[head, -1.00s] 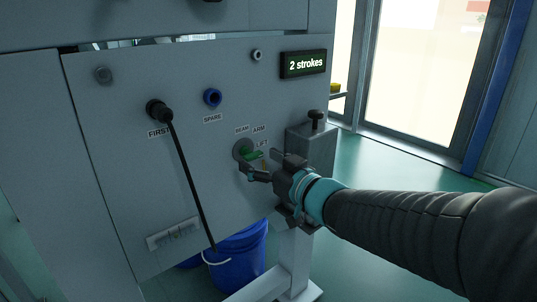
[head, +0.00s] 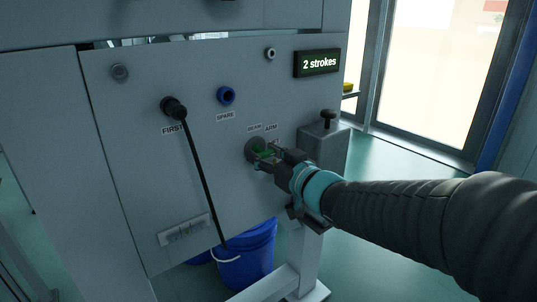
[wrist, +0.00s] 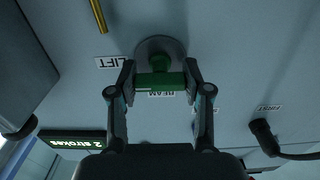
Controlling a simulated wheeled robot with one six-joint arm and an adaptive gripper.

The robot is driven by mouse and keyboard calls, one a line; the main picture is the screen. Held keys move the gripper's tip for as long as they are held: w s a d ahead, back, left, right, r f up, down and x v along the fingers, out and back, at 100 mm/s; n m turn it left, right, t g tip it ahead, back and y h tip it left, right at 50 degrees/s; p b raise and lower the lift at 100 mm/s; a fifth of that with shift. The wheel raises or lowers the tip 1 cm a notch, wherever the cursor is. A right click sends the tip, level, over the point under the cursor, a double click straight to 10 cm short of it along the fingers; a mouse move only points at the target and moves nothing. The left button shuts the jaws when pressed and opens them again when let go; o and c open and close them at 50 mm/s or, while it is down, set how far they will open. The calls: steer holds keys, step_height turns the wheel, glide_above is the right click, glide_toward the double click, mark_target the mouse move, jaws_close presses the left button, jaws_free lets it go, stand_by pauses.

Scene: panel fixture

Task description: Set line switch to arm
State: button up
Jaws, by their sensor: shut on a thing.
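The line switch is a green handle (head: 265,152) on a round grey base (head: 251,147) on the panel, below the labels BEAM (head: 254,128) and ARM (head: 271,127). My gripper (head: 264,158) is at the switch, its fingers around the handle. In the wrist view, which sees the panel upside down, the handle's green crossbar (wrist: 160,81) lies between the two fingertips (wrist: 159,77) of my gripper, which is shut on it. The BEAM label (wrist: 161,94) shows just below the crossbar there; ARM is hidden, likely behind a finger. Which label the handle points to is unclear.
A display (head: 318,63) reads "2 strokes". A grey box with a black knob (head: 327,117) stands right of the switch. A brass rod (wrist: 98,15) shows near LIFT (wrist: 111,62).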

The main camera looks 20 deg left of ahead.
steer(key=n+b, duration=0.3)
steer(key=shift+f, duration=0.2)
steer(key=n+b, duration=0.4)
steer(key=n, duration=0.1)
steer(key=shift+r+n, duration=0.15)
steer(key=shift+n, duration=0.25)
stand_by(0.4)
steer(key=o, duration=1.2)
steer(key=v, duration=1.2)
